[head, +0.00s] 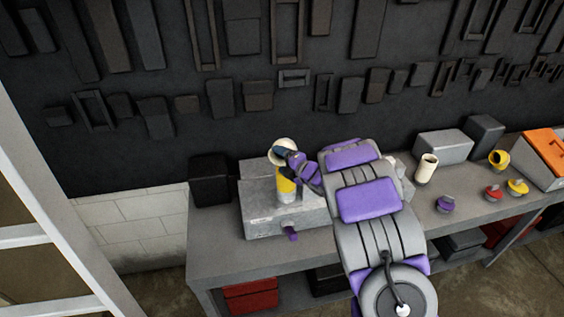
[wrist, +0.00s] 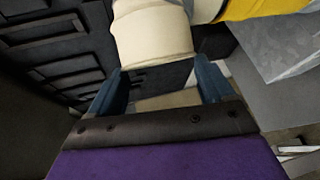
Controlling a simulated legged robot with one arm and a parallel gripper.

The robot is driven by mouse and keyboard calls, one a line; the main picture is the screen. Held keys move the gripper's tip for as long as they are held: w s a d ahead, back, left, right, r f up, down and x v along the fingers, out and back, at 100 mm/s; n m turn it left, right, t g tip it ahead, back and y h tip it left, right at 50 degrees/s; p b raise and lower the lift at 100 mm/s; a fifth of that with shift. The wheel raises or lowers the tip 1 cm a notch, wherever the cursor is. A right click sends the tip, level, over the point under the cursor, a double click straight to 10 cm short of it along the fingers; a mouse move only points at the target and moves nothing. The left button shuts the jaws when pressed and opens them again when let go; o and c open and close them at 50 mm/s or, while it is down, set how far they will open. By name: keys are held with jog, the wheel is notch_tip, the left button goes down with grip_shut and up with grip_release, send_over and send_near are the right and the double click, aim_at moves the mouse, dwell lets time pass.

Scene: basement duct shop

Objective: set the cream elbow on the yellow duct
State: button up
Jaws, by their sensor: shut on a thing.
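The cream elbow (head: 282,147) is at the top of the upright yellow duct (head: 286,186), its round opening facing up and back. In the wrist view the cream elbow (wrist: 152,38) fills the space at the fingertips, and the yellow duct (wrist: 262,8) lies just beyond it at the upper right. My gripper (wrist: 160,72) is shut on the cream elbow. In the head view my gripper (head: 287,155) reaches in from the right and partly covers the joint. The elbow and duct look lined up; I cannot tell whether the elbow is fully seated.
The duct stands on a grey metal block (head: 262,217) with a purple handle (head: 291,234) on the workbench (head: 222,255). To the right are a cream duct (head: 426,169), a yellow elbow (head: 498,159), small coloured pieces (head: 494,193) and an orange-topped box (head: 545,150). A dark tool wall stands behind.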

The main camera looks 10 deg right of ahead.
jog(key=shift+f+b, duration=0.45)
dwell(0.3)
jog(key=o, duration=0.9)
jog(key=b+v, duration=0.2)
jog(key=v, duration=0.9)
dwell(0.4)
